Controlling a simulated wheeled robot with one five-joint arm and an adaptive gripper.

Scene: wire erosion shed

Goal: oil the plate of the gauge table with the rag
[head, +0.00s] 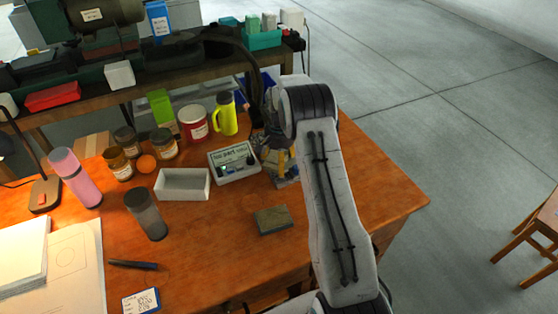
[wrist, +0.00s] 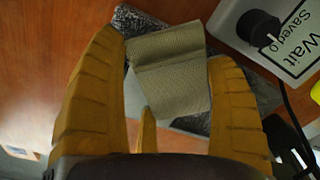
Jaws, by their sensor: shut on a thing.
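My gripper (wrist: 170,105) has yellow ribbed fingers and is shut on a folded olive-green rag (wrist: 168,60). The rag hangs over a dark, speckled grey slab (wrist: 130,20), which looks like the gauge table. In the head view my gripper (head: 284,160) is at the back right of the wooden table, largely hidden by my arm, and the gauge table is mostly covered there.
A white box with a black knob (head: 233,162) stands close left of my gripper; a cable runs near it in the wrist view. A grey-brown block (head: 273,219), a white tray (head: 182,184), jars and a yellow-green jug (head: 226,114) stand around. The table's front right is clear.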

